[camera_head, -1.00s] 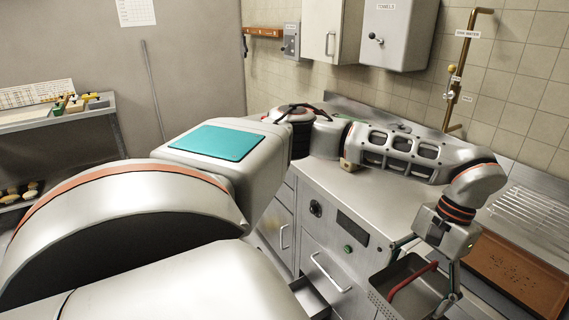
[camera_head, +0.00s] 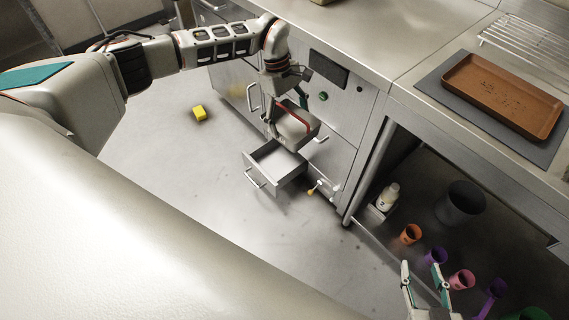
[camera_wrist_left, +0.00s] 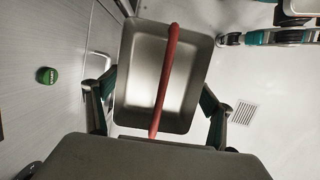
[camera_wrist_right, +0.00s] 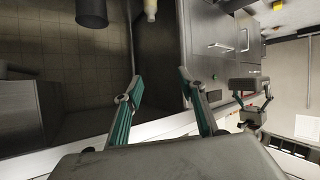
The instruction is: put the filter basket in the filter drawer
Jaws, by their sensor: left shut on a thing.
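The filter basket (camera_head: 297,132) is a grey metal pan with a red handle bar across its top. My left gripper (camera_head: 287,112) is shut on it and holds it in front of the cabinet. In the left wrist view the basket (camera_wrist_left: 140,85) lies between the two fingers, its inside empty and the red handle (camera_wrist_left: 166,80) running across it. The filter drawer (camera_head: 262,156) stands pulled out low on the cabinet, just below the basket. The basket hides part of the drawer's back. My right gripper (camera_head: 426,285) is open and empty, away at the lower right.
A yellow block (camera_head: 199,114) lies on the floor. Under the right counter stand a white bottle (camera_head: 388,195), a dark bin (camera_head: 460,203) and several coloured cups. A brown tray (camera_head: 503,92) lies on the counter. Floor before the drawer is clear.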

